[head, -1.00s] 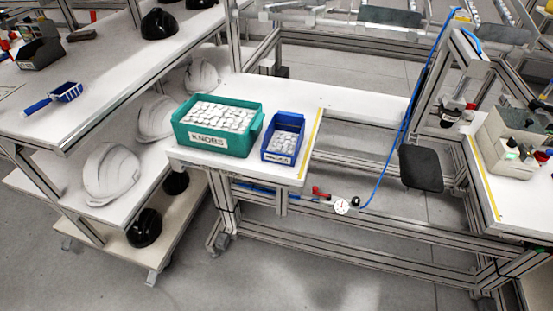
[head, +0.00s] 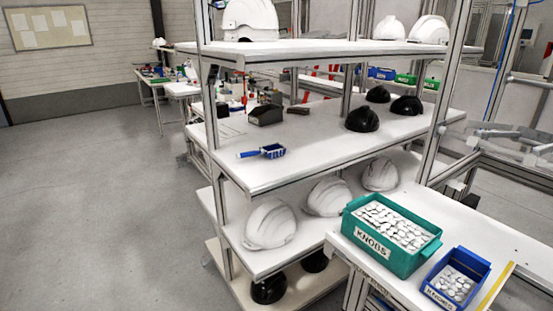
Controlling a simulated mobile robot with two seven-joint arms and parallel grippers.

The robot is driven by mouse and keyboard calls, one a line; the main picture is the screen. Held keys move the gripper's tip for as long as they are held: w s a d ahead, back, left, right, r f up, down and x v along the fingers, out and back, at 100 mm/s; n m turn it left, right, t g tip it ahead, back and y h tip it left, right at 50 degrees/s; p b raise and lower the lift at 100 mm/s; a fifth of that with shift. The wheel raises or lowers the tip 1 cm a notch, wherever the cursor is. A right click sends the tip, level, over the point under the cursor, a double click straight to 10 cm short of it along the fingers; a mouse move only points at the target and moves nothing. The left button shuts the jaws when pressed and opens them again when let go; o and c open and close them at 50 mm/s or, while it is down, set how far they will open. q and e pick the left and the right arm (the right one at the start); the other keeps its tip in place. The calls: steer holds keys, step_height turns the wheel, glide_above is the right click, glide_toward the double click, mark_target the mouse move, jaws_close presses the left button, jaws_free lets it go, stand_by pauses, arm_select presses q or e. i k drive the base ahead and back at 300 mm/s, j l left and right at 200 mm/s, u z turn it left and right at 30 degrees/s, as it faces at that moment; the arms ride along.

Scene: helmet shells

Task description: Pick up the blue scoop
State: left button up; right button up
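The blue scoop (head: 268,151) lies on the middle shelf (head: 300,163) of the shelving unit, near its front edge. Its handle points to the left and its open basin is on the right. Nothing covers it. Neither of my grippers shows in the head view.
White helmet shells (head: 270,224) stand on the lower shelf, and black shells (head: 362,119) stand on the middle shelf. A dark bin (head: 266,115) sits behind the scoop. A teal KNOBS bin (head: 390,236) and a blue bin (head: 456,278) stand on a table at right. Open floor (head: 100,200) lies to the left.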

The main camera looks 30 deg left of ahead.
mark_target(259, 153)
steer(key=i+j, duration=0.1)
steer(key=j, duration=0.25)
steer(key=i+j+z, duration=0.1)
steer(key=j, duration=0.25)
steer(key=i+j, duration=0.1)
steer(key=j, duration=0.25)
steer(key=i+j, duration=0.1)
steer(key=j, duration=0.25)
steer(key=i+l+z, duration=0.05)
